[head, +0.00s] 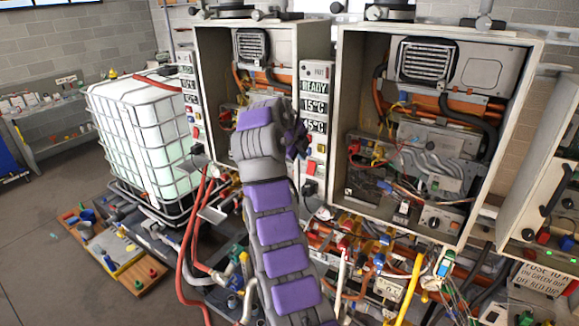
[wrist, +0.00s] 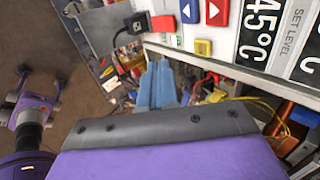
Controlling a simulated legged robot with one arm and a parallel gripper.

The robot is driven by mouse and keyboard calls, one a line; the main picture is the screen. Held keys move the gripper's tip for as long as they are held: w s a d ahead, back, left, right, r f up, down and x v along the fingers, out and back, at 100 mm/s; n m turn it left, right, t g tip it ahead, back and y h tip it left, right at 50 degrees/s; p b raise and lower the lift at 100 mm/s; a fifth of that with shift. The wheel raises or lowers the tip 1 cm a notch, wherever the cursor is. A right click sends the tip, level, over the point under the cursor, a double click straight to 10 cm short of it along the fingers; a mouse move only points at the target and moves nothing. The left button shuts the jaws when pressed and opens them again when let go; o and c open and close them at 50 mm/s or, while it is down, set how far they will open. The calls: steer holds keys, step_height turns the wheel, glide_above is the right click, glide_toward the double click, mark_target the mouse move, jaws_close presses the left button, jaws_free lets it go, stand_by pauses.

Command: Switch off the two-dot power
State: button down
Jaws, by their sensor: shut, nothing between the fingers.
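My gripper (head: 296,140) is shut and empty, in front of the middle control panel (head: 316,90) between the two open heater cabinets. In the wrist view, its purple jaw with a grey edge (wrist: 155,127) fills the bottom. Beyond it the panel (wrist: 250,45) shows a 45°C reading, a blue arrow button (wrist: 190,10), a red arrow button (wrist: 216,12), a small yellow-framed button (wrist: 203,47) and a red switch (wrist: 164,23). A black plug (wrist: 136,22) is beside the red switch. The gripper appears apart from these. I cannot make out any two-dot mark.
The left cabinet (head: 200,60) and right cabinet (head: 530,60) hold pipes and wiring. A caged white tank (head: 140,130) stands left. Pipes, valves and hoses crowd the area below the cabinets. Open floor (head: 30,230) lies at left. A sign (head: 540,279) stands at lower right.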

steer(key=a, duration=0.7)
steer(key=p, duration=0.1)
glide_toward(309, 171)
steer(key=d, duration=0.1)
steer(key=p+x, duration=0.1)
steer(key=x, duration=0.5)
steer(key=shift+d+f+p, duration=0.15)
steer(key=shift+d+p, duration=0.2)
steer(key=shift+p, duration=0.05)
steer(key=shift+w+a+f, duration=0.1)
steer(key=shift+w+a, duration=0.05)
steer(key=shift+a, duration=0.5)
steer(key=shift+w+a+f, duration=0.1)
steer(key=shift+w+a, duration=0.1)
steer(key=shift+a, duration=0.4)
steer(key=shift+d+f, duration=0.1)
steer(key=shift+d, duration=0.45)
steer(key=shift+a, duration=0.1)
